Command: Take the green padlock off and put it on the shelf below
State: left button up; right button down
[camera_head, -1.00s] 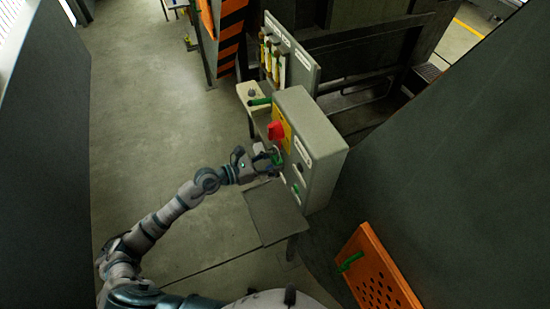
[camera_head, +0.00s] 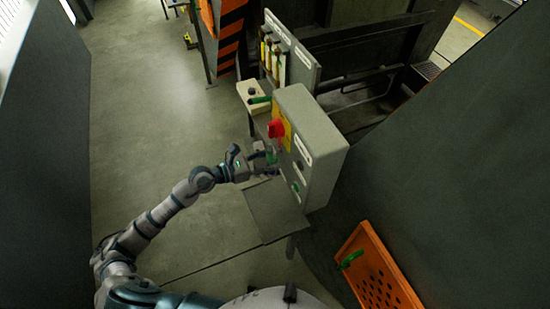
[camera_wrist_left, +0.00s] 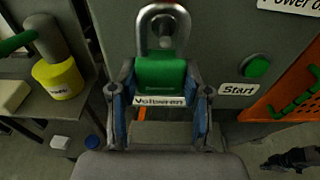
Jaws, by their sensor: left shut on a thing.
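The green padlock (camera_wrist_left: 160,75) is upright between the fingers of my left gripper (camera_wrist_left: 160,105), shut on its body, in the left wrist view. Its metal shackle (camera_wrist_left: 146,30) points up, with a grey part of the panel showing inside the loop; I cannot tell whether the shackle is still around it. In the head view, the padlock (camera_head: 271,157) is small at my left gripper (camera_head: 264,158), just below the red switch (camera_head: 276,129) on the grey control box (camera_head: 322,152). The flat grey shelf (camera_head: 275,212) is below the box.
A green start button (camera_wrist_left: 256,66) is on the panel right of the padlock. A small box (camera_head: 252,97) with a green handle stands behind. An orange perforated panel (camera_head: 378,275) is at the lower right.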

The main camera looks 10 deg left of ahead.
aim_at(268, 161)
pick_arm(q)
jog(key=shift+f+b+v, duration=0.2)
jog(key=shift+b+v, duration=0.85)
jog(key=shift+v, duration=0.65)
jog(key=shift+b+v, duration=1.15)
jog(key=shift+v, duration=0.25)
jog(key=shift+f, duration=0.2)
